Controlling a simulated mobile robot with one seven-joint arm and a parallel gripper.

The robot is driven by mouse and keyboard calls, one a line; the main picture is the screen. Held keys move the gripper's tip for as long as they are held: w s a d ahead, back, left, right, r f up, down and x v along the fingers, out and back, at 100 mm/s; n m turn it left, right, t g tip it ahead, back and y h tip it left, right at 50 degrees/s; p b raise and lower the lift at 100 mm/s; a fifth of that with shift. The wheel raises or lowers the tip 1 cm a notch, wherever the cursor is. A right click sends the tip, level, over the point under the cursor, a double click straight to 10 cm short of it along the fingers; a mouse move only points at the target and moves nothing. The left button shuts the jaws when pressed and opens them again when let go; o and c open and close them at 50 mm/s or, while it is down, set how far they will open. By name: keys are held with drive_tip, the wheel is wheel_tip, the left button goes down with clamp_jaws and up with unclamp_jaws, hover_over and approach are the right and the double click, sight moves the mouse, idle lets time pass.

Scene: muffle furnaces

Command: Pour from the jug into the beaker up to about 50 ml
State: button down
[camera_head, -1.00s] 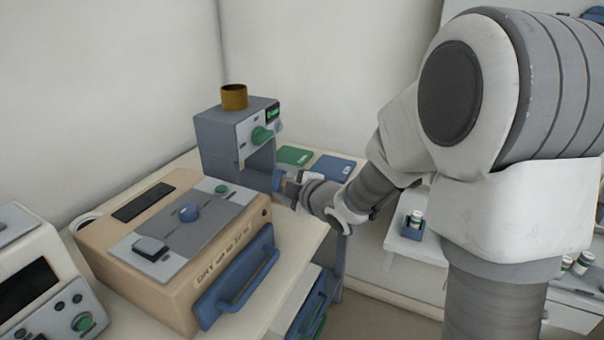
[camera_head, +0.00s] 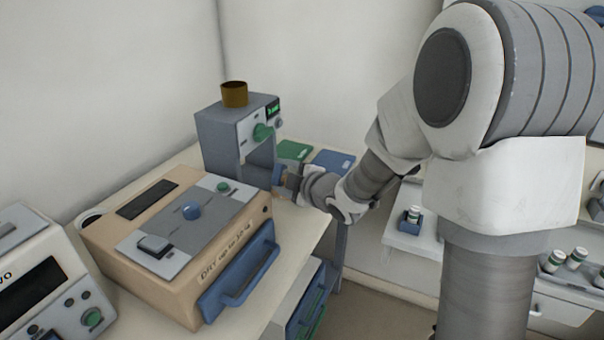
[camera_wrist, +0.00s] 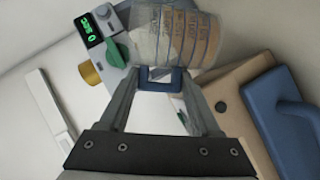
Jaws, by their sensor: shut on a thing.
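In the head view my gripper (camera_head: 287,181) is beside the grey machine's opening, and the jug is mostly hidden. I cannot make out a separate beaker.
The grey machine (camera_head: 222,140) has a green knob (camera_head: 263,131), lit display (camera_head: 273,109) and brown cup (camera_head: 234,94) on top. A tan furnace (camera_head: 150,250) with a blue handle stands in front. Green (camera_head: 294,151) and blue (camera_head: 333,162) pads lie behind my gripper.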

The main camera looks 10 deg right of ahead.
drive_tip(key=shift+w+d+r+m+g+p, duration=0.2)
drive_tip(key=shift+r+p, duration=0.25)
drive_tip(key=shift+p, duration=0.9)
drive_tip(key=shift+w+a+r+m+g+p, duration=0.1)
drive_tip(key=shift+r+m+g+p, duration=0.25)
drive_tip(key=shift+p, duration=1)
drive_tip(key=shift+w+d+r+m+g+y+p, duration=0.25)
drive_tip(key=shift+r+m+g+p, duration=0.3)
drive_tip(key=shift+p, duration=1.95)
drive_tip(key=shift+w+d+r+m+g+y+p, duration=0.25)
drive_tip(key=shift+r+p, duration=0.4)
drive_tip(key=shift+p, duration=1.8)
idle(0.3)
